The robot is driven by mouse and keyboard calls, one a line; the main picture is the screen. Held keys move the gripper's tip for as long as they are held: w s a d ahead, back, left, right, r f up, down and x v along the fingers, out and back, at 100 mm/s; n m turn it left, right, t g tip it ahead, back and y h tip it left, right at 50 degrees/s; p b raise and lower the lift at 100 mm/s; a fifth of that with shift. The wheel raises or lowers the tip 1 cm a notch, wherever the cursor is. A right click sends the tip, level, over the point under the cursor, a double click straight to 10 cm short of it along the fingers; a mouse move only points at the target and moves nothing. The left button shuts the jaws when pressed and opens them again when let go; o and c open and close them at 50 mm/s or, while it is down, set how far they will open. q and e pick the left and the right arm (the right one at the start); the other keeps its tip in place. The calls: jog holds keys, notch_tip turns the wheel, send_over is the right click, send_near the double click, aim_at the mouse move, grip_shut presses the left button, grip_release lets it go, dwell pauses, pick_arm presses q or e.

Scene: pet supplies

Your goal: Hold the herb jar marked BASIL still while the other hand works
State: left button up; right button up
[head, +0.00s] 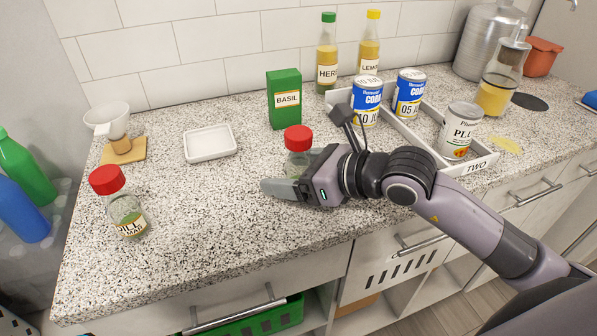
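A glass jar with a red lid (298,138) stands upright on the counter near the middle. Its label is hidden behind my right gripper (288,180), so I cannot read its name. The gripper reaches in from the right, low over the counter, with its near finger in front of the jar. The far finger is mostly hidden, so I cannot tell whether the two grip the jar. A green box marked BASIL (285,100) stands behind the jar. A second red-lidded jar (128,213), apparently labelled DILL, stands at the left. My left gripper is out of view.
A white square dish (209,143) and a white cup-shaped dripper (107,120) stand at the back left. A divided tray (481,164) with several cans is at the right, two bottles (327,58) behind it. The counter between the DILL jar and my gripper is clear.

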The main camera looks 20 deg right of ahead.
jog(key=c, duration=0.9)
jog(key=shift+r, duration=0.15)
notch_tip(320, 180, up, 20)
jog(key=shift+f+p, duration=0.1)
jog(key=shift+p, duration=0.65)
